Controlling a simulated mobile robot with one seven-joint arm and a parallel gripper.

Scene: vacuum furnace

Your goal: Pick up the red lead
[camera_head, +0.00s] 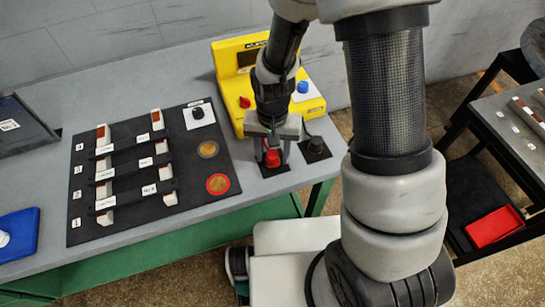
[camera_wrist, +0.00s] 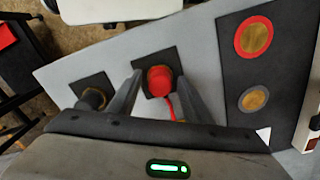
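The red lead (camera_head: 273,159) has a red plug head and stands on a small black pad (camera_head: 255,165) near the right end of the bench. In the wrist view the red lead (camera_wrist: 160,80) sits between the two fingers, with a thin red cable running back toward the palm. My gripper (camera_head: 271,154) is right over it, pointing down. In the wrist view my gripper (camera_wrist: 159,76) is open, with a gap visible on each side of the plug head.
A black lead (camera_head: 316,145) stands on its own pad close by on the right. A yellow box (camera_head: 230,65) with a red knob and blue button stands behind. On the left, a black mat (camera_head: 85,225) holds labelled bars, a red-rimmed disc (camera_head: 218,184) and a grey-rimmed disc (camera_head: 208,149).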

